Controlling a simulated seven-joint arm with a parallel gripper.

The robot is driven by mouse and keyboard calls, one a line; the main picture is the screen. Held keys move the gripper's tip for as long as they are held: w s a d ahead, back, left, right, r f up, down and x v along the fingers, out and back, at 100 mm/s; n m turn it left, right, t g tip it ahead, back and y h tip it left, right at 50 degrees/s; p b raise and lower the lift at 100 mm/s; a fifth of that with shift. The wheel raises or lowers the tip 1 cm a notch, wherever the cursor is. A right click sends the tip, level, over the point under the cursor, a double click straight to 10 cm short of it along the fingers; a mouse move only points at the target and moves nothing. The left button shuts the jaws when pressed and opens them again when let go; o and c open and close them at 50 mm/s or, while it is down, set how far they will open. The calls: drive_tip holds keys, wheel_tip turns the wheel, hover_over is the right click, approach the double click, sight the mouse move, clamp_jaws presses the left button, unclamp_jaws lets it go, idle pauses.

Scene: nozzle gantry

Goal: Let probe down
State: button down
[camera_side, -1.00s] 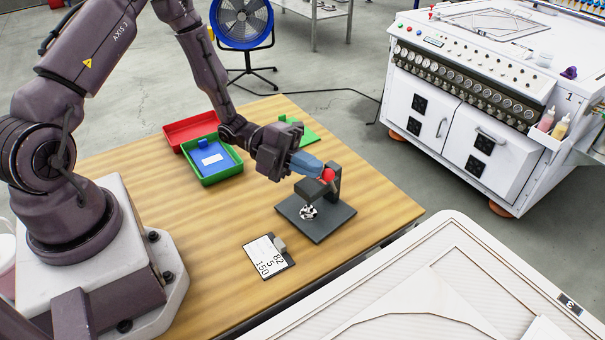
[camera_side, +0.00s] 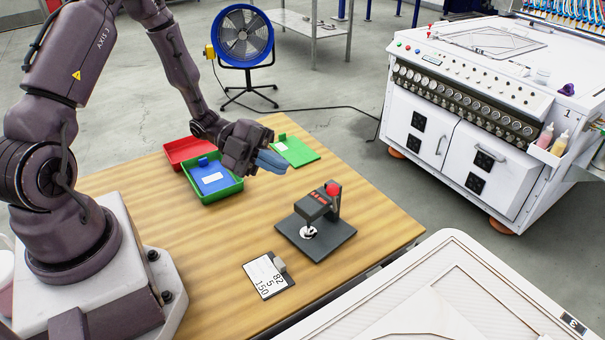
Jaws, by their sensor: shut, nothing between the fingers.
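The nozzle gantry is a dark grey stand (camera_side: 337,238) with a flat base plate, near the right edge of the wooden table. A red ball knob (camera_side: 333,188) sits at the top of its post. Its dark head (camera_side: 312,205) with small red marks reaches out to the left. A thin dark probe (camera_side: 309,223) points down from the head onto a small black-and-white round piece (camera_side: 308,232) on the plate. Whether the tip touches it is too small to tell. My gripper (camera_side: 285,168), with blue fingers, is shut and empty, above and left of the knob, apart from it.
A clipboard (camera_side: 266,277) with a numbered sheet lies in front of the gantry. White machines (camera_side: 470,110) stand beyond the table.

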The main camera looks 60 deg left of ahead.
drive_tip(key=v, duration=0.6)
